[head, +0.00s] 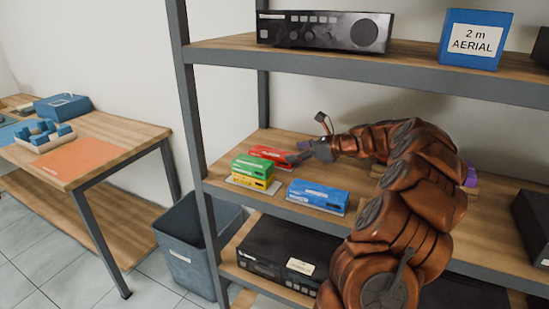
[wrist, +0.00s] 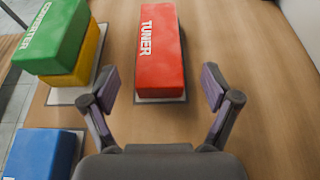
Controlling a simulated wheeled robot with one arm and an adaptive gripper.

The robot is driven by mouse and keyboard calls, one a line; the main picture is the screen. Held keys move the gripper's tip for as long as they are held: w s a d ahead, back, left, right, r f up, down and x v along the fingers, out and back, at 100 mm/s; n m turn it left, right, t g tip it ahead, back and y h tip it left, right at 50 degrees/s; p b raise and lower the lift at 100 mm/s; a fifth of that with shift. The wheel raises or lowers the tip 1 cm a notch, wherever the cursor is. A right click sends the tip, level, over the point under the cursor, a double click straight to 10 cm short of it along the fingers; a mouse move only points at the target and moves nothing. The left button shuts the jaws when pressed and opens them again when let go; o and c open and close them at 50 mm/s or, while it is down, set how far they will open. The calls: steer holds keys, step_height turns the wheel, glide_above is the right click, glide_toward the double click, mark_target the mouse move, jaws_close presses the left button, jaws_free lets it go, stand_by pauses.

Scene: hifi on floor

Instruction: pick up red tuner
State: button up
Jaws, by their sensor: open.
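The red tuner (wrist: 160,56) lies on the middle wooden shelf on a thin pale base, its white TUNER lettering visible in the wrist view. In the head view the red tuner (head: 269,156) is behind the green box and partly hidden by it. My gripper (wrist: 158,88) is open and empty. Its two fingers are spread to either side of the tuner's near end, with gaps on both sides. In the head view my gripper (head: 300,156) is at the tuner's right end.
A green converter box (wrist: 50,35) sits on a yellow box (wrist: 88,60) left of the tuner. A blue box (head: 318,195) lies nearer the shelf's front edge. The upper shelf (head: 400,66) hangs above my arm. Bare shelf lies right of the tuner.

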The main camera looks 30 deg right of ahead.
mark_target(277, 153)
steer(key=x, duration=0.7)
steer(key=shift+w+a+r, duration=0.2)
steer(key=c, duration=1.3)
steer(key=shift+c, duration=0.7)
steer(key=shift+r, duration=0.1)
